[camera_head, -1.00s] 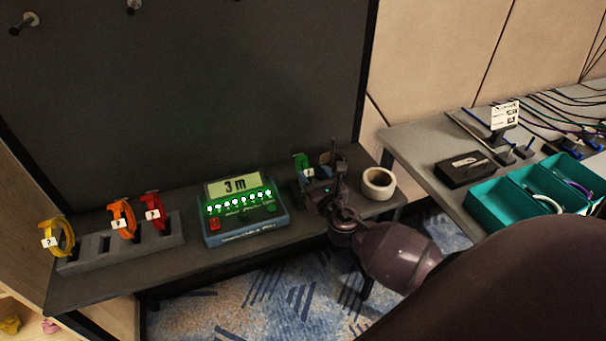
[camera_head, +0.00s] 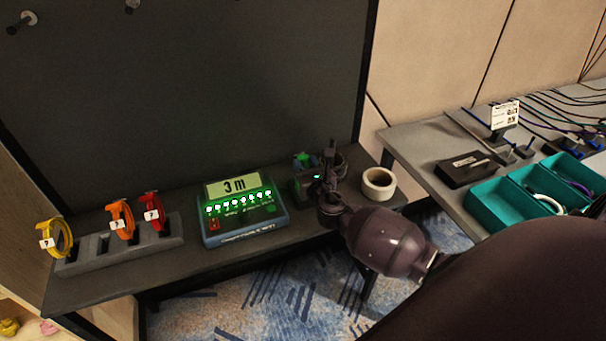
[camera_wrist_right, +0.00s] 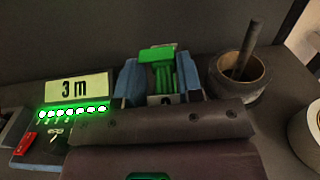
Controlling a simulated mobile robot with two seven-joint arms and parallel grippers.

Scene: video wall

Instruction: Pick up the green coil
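The green coil (camera_wrist_right: 163,72) stands upright in the right wrist view, its lower part hidden by my gripper. In the head view only a small part of the green coil (camera_head: 301,158) shows behind the gripper. My right gripper (camera_wrist_right: 160,82) has one blue finger on each side of the coil, close to it. The fingers look apart, and I cannot tell whether they touch the coil. In the head view my right gripper (camera_head: 308,166) is over the back right of the dark table. My left gripper is not in view.
A display box reading 3 m (camera_head: 243,210) stands left of the gripper. A rack (camera_head: 95,258) with yellow, orange and red coils is farther left. A tape roll with an upright stick (camera_wrist_right: 240,82) is close right of the fingers. A white roll (camera_head: 379,183) sits farther right.

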